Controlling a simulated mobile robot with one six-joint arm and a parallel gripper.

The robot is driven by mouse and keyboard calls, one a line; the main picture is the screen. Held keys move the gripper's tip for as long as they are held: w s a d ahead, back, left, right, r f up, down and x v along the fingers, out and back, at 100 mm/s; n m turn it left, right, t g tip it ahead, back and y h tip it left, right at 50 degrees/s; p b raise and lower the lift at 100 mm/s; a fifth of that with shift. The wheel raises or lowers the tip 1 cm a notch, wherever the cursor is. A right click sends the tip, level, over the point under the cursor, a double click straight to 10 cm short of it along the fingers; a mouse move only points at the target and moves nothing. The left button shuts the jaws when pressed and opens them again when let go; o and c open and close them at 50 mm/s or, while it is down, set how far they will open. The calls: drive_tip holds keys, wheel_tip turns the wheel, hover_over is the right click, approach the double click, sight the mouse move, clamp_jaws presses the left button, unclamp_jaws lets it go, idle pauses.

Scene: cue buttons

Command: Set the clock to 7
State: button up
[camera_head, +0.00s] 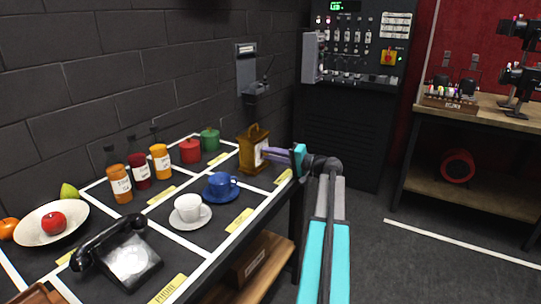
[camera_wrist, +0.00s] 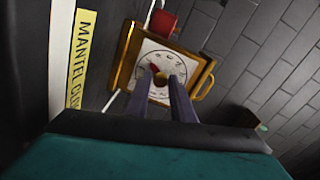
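The clock (camera_head: 247,160) is a brown-gold mantel clock with a handle on top and a white face, at the far right end of the table. In the wrist view the clock (camera_wrist: 184,51) appears turned on its side, its handle to the right. A red hand (camera_wrist: 153,68) points toward the lower part of the dial; the numerals are too small to read. My gripper (camera_head: 266,153) reaches in from the right to the face. In the wrist view my gripper's fingertips (camera_wrist: 161,76) lie either side of a small gold knob at the dial's centre. Whether they press on it is unclear.
A blue cup (camera_head: 220,185), a white cup (camera_head: 188,206) and a black telephone (camera_head: 122,254) stand left of the clock. A yellow name label (camera_wrist: 80,50) lies before the clock. The floor at right is clear.

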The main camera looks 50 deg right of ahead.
drive_tip(key=shift+o, duration=1.3)
drive_tip(key=v, duration=1.3)
drive_tip(key=shift+s, duration=0.4)
drive_tip(key=shift+d+f, duration=0.15)
